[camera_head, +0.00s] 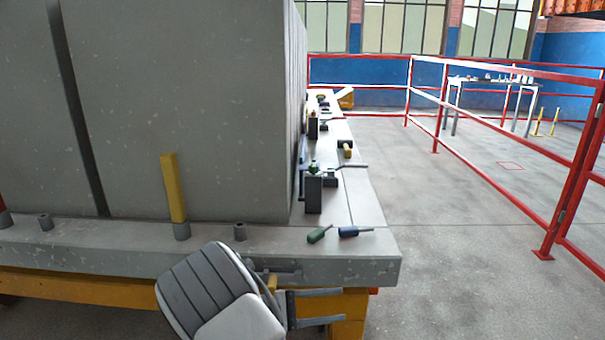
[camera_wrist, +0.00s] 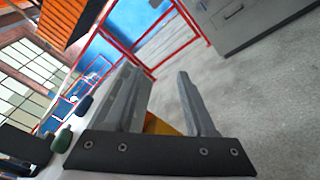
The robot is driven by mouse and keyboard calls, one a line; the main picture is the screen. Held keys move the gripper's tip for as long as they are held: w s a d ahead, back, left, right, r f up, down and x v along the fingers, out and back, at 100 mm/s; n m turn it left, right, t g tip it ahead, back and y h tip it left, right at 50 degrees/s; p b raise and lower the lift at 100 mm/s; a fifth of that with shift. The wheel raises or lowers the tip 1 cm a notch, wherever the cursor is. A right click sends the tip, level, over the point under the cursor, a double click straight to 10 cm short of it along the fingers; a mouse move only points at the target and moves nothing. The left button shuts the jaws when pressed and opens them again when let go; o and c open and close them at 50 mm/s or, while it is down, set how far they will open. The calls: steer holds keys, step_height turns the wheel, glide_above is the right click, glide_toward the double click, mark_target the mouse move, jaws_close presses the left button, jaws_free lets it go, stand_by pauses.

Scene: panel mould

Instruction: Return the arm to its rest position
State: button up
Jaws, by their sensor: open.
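My gripper (camera_head: 318,308) is in front of the near edge of the grey mould bed (camera_head: 385,262), low in the head view. Its two dark fingers point right and stand apart with nothing between them. In the wrist view my gripper (camera_wrist: 160,95) also shows open and empty, its fingers spread over a view of the floor and red railing. The part of my arm in view is the grey and white link at the bottom of the head view.
A tall grey panel block (camera_head: 180,120) stands on the bed. A green-handled tool (camera_head: 318,235) and a blue-handled tool (camera_head: 349,232) lie near the bed's corner. A yellow post (camera_head: 174,190) stands upright. Red railings (camera_head: 500,180) bound the clear floor (camera_head: 455,270) on the right.

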steer(key=s+d+r+m+g+y, duration=0.3)
steer(key=s+d+r+g+y, duration=0.1)
steer(key=s+d+r, duration=0.15)
steer(key=s+d+r+m+t+y, duration=0.1)
steer(key=s+r+m+t+y, duration=0.25)
steer(key=s+r+y, duration=0.4)
steer(key=s+d+r+m+t+y, duration=0.25)
steer(key=s+r+m+y, duration=0.2)
steer(key=s, duration=0.55)
step_height(320, 180, up, 19)
steer(key=a+p, duration=0.1)
steer(key=p, duration=1.7)
steer(key=shift+s+n+y, duration=0.3)
steer(key=shift+s+y, duration=0.1)
steer(key=shift+a+f, duration=0.1)
steer(key=shift+c, duration=0.4)
steer(key=shift+a, duration=0.15)
